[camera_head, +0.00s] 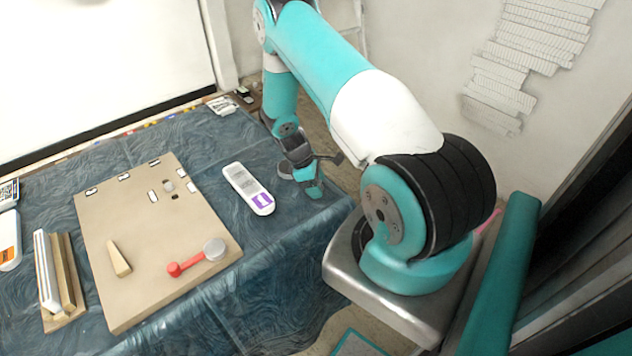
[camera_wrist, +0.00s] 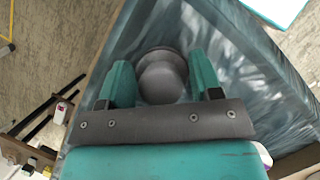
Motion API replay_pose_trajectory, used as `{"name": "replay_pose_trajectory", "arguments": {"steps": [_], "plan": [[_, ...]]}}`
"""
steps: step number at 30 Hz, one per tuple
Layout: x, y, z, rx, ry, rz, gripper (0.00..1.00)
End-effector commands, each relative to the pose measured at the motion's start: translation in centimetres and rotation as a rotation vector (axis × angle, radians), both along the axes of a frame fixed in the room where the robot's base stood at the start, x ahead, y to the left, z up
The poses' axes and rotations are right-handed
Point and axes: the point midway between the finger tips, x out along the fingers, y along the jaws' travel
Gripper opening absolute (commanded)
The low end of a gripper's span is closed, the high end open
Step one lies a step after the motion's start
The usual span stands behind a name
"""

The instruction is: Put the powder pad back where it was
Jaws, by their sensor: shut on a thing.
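The powder pad (camera_wrist: 162,80) is a grey rounded knob on a wider round disc, seen between the two teal fingers in the wrist view. My gripper (camera_wrist: 160,66) is shut on the knob, with one finger on each side. The disc is partly hidden behind the knob, and the wrist view does not settle whether it touches the cloth. In the head view my gripper (camera_head: 305,178) is low at the right edge of the blue cloth-covered table (camera_head: 215,155).
Further left is a tan board (camera_head: 160,225) bearing a tan wedge (camera_head: 118,258), a red-handled piece with a grey disc (camera_head: 190,264) and several small blocks.

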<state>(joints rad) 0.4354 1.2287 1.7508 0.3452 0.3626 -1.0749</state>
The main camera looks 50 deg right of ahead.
Motion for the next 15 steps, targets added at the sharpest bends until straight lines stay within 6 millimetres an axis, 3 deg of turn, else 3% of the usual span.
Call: {"name": "replay_pose_trajectory", "arguments": {"steps": [9, 10, 13, 15], "plan": [[0.04, -0.01, -0.41, -0.001, 0.000, 0.000, 0.33], [0.04, -0.02, -0.30, -0.001, -0.002, -0.001, 0.63], [0.03, 0.00, -0.25, 0.000, 0.000, 0.000, 0.84], [0.01, 0.01, -0.25, 0.000, 0.000, 0.000, 0.84]]}}
